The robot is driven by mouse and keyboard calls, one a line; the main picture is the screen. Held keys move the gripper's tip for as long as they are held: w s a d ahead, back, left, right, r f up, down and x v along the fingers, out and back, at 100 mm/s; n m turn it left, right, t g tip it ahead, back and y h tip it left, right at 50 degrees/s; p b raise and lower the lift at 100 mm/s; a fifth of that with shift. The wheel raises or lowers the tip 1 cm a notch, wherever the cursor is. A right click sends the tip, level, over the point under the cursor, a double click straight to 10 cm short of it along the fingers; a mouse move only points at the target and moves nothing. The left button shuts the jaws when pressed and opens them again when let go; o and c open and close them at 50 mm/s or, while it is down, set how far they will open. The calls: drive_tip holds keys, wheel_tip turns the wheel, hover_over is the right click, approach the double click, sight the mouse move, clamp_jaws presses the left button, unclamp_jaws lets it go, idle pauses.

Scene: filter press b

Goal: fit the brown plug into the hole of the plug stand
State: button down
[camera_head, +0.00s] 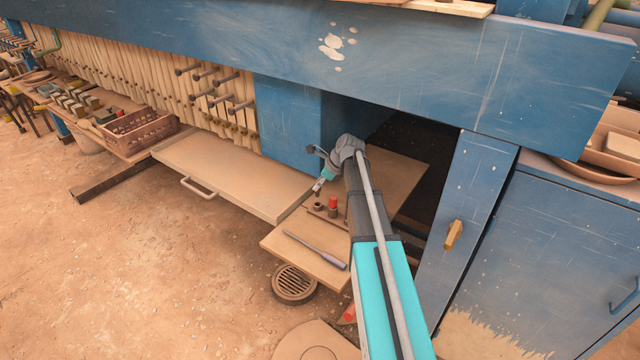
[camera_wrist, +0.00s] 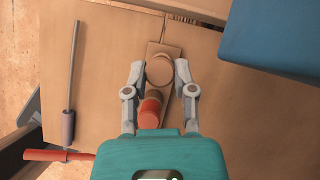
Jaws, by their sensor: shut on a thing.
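My gripper (camera_head: 319,186) is above the left end of the plug stand, with its fingers pointing down. In the wrist view its two fingertips (camera_wrist: 160,70) are on either side of a round brown plug (camera_wrist: 159,70), which it is shut on. The plug also shows as a small dark piece under the fingers in the head view (camera_head: 317,194). The plug stand (camera_wrist: 164,47) is a narrow brown strip on the board below. A red cylinder (camera_wrist: 150,107) stands on it, also seen in the head view (camera_head: 333,202). The plug hides the stand directly beneath it; I cannot see the hole.
A screwdriver (camera_head: 315,250) lies on the board (camera_head: 290,243), left of the stand in the wrist view (camera_wrist: 68,125). A red-handled tool (camera_wrist: 55,155) is near the board's edge. The blue press frame (camera_head: 290,120) rises behind, and a tan shelf (camera_head: 235,175) is at left.

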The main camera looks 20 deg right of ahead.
drive_tip(key=shift+f+b, duration=0.85)
drive_tip(key=shift+f, duration=0.3)
drive_tip(key=shift+f+b, duration=1.55)
idle(1.3)
drive_tip(key=shift+c, duration=1.8)
unclamp_jaws()
drive_tip(key=shift+r, duration=0.25)
wheel_tip(320, 180, up, 8)
drive_tip(key=p, duration=0.8)
drive_tip(key=shift+r+p, duration=0.2)
drive_tip(key=shift+p, duration=0.2)
